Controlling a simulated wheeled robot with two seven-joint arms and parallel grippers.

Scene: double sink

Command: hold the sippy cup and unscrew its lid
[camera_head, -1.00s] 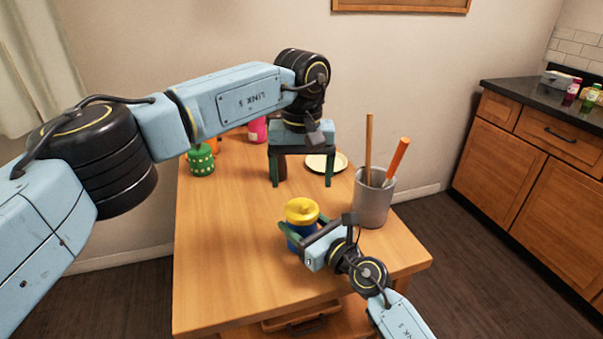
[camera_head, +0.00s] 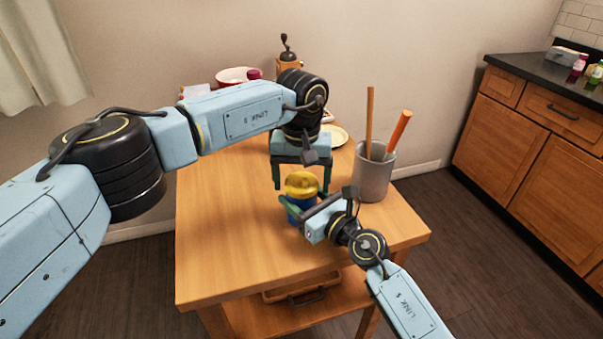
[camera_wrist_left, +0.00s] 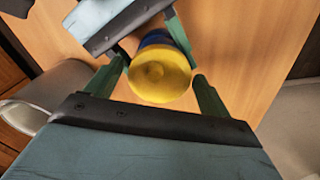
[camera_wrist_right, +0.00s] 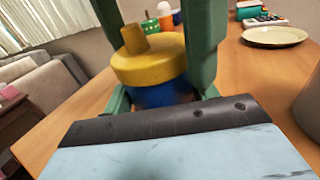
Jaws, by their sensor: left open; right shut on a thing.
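The sippy cup has a blue body (camera_head: 298,214) and a yellow lid (camera_head: 301,185) with a spout. It stands on the wooden table near the front right. My right gripper (camera_head: 308,213) is shut on the blue body, with one finger on each side, as the right wrist view shows (camera_wrist_right: 162,92). My left gripper (camera_head: 301,183) is open and points down above and just behind the cup. In the left wrist view, its fingers (camera_wrist_left: 162,88) stand apart on either side of the yellow lid, which sits on the cup. I cannot tell whether they touch the lid.
A grey utensil holder (camera_head: 373,175) with two long handles stands right of the cup. A pale plate (camera_head: 337,135) lies behind my left gripper. A red-rimmed bowl (camera_head: 232,75) and a grinder (camera_head: 288,58) are at the back. The table's left front is clear.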

